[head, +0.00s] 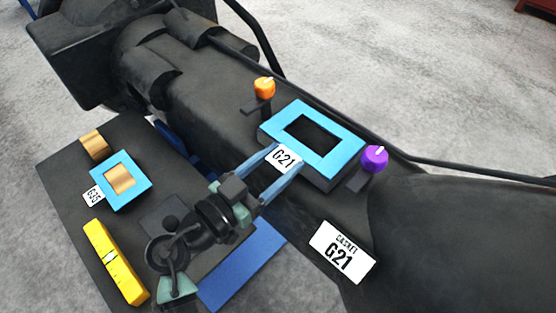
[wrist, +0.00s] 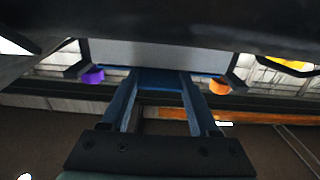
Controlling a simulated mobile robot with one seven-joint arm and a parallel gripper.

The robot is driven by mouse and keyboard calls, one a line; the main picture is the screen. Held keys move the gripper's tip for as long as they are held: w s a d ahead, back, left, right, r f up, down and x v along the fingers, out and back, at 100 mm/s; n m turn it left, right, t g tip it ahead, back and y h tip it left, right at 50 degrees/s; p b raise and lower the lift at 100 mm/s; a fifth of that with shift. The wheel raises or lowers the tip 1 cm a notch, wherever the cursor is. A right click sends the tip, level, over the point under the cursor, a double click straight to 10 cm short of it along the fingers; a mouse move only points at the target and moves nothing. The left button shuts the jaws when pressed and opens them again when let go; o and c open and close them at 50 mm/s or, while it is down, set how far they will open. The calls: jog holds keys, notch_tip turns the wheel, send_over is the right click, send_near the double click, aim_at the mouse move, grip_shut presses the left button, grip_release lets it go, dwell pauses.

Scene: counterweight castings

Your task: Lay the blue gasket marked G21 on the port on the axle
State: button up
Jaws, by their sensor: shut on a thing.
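The blue gasket marked G21 (head: 342,140) is a flat square frame in the head view. It lies over a raised block, the port (head: 318,179), on the dark axle (head: 215,95), with a dark opening in its middle. My gripper (head: 284,162) is shut on the gasket's near left edge, by its white G21 tag (head: 283,157). In the wrist view the two fingers (wrist: 160,80) hold the blue edge from below the port block. Whether the gasket rests fully on the port I cannot tell.
An orange knob (head: 264,88) and a purple knob (head: 375,157) stand beside the port on opposite sides. A dark hose runs behind the port.

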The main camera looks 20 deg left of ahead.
jog(key=shift+f, duration=0.2)
jog(key=o, duration=1.4)
jog(key=b+v, duration=0.4)
jog(key=v, duration=0.9)
jog(key=shift+b, duration=0.3)
jog(key=shift+r, duration=0.1)
